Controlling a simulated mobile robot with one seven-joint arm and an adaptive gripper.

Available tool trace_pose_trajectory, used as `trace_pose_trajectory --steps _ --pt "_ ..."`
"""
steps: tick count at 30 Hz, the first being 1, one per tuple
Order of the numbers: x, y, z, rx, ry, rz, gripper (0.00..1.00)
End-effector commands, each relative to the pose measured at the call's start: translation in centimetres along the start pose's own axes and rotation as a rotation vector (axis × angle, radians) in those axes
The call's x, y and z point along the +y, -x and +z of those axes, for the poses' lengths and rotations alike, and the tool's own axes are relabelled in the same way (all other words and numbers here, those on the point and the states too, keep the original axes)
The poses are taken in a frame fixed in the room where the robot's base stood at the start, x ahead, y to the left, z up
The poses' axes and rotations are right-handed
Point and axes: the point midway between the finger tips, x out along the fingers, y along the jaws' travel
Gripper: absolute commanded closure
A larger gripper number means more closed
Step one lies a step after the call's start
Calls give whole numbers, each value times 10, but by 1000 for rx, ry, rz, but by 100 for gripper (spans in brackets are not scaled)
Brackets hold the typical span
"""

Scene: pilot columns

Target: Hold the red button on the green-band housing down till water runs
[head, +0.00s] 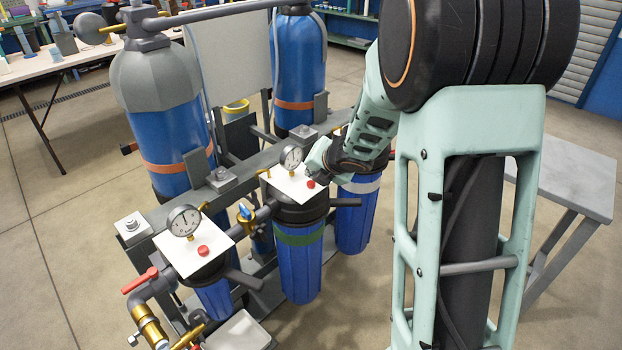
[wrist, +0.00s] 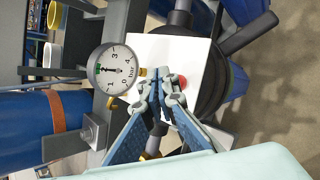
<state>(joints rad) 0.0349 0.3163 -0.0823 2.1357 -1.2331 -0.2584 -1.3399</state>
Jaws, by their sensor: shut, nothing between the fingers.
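The green-band housing (head: 299,262) is a blue canister with a dark head and a white plate (head: 290,190) on top. The red button (head: 310,183) sits on that plate near a round pressure gauge (head: 291,157). My gripper (head: 312,171) is shut and empty, low over the plate. In the wrist view the shut fingertips (wrist: 158,75) lie just left of the red button (wrist: 181,82), with the gauge (wrist: 115,70) farther left. The button's face shows beside the fingers; I cannot tell whether they touch it or the plate. No running water shows.
A nearer housing at left has its own red button (head: 203,251) and gauge (head: 184,220). A white-band housing (head: 358,186) stands behind, partly hidden by my arm. Blue tanks (head: 182,135) rise behind the grey frame. A red-handled valve (head: 140,280) and white tray (head: 240,331) are in front.

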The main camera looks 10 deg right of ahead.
Motion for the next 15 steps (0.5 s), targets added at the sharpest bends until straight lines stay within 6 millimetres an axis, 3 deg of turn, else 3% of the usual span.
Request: trace_pose_trajectory --steps 15 --pt "7 9 7 -1 0 1 100"
